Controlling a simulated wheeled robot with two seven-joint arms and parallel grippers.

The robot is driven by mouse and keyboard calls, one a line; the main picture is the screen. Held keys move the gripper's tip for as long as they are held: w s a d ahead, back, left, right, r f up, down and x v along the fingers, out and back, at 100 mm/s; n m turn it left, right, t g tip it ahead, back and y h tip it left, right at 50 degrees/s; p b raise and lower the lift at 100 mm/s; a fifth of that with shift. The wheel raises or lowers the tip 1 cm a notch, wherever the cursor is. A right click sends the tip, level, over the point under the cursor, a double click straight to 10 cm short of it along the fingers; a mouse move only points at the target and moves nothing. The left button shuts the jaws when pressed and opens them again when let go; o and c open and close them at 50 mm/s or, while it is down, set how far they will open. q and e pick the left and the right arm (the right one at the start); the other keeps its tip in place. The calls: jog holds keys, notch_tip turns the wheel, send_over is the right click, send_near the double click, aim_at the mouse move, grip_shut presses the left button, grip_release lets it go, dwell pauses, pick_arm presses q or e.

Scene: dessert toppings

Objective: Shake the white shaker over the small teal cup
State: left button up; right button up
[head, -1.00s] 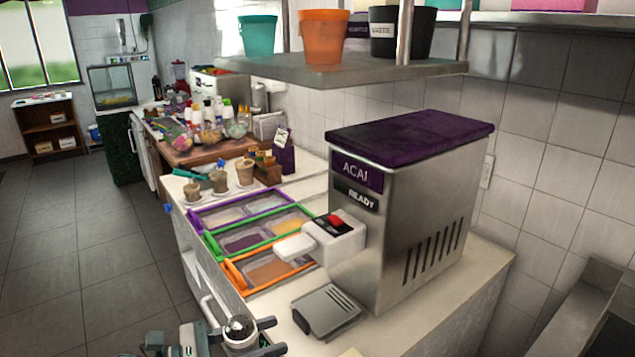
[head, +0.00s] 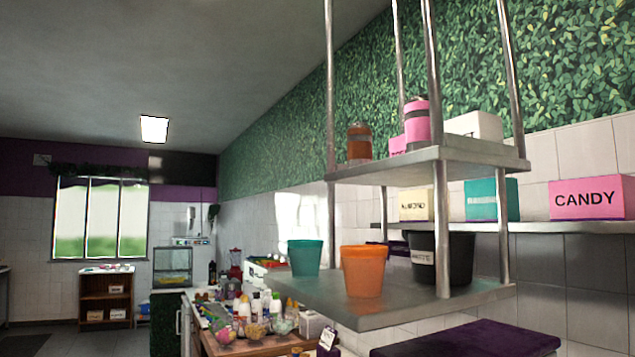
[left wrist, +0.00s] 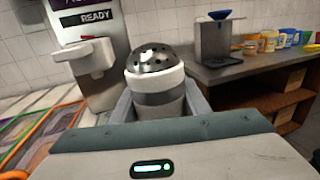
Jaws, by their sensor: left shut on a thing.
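The white shaker (left wrist: 155,88) has a grey band and a domed metal top with holes. In the left wrist view it stands between the fingers of my left gripper (left wrist: 158,105), which is shut on it. The shaker's top points up and away from the gripper. A teal cup (head: 305,258) stands on the metal shelf in the head view, beside an orange cup (head: 362,270). I cannot tell whether it is the small teal cup. Neither of my grippers shows in the head view now.
The acai machine (left wrist: 92,60) stands just beyond the shaker in the left wrist view.

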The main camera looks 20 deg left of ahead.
pick_arm(q)
notch_tip(320, 180, up, 8)
jog(key=p, duration=0.6)
jog(key=shift+m, duration=0.4)
jog(key=shift+d+f+m, duration=0.1)
jog(key=shift+m, duration=0.2)
jog(key=shift+f, duration=0.1)
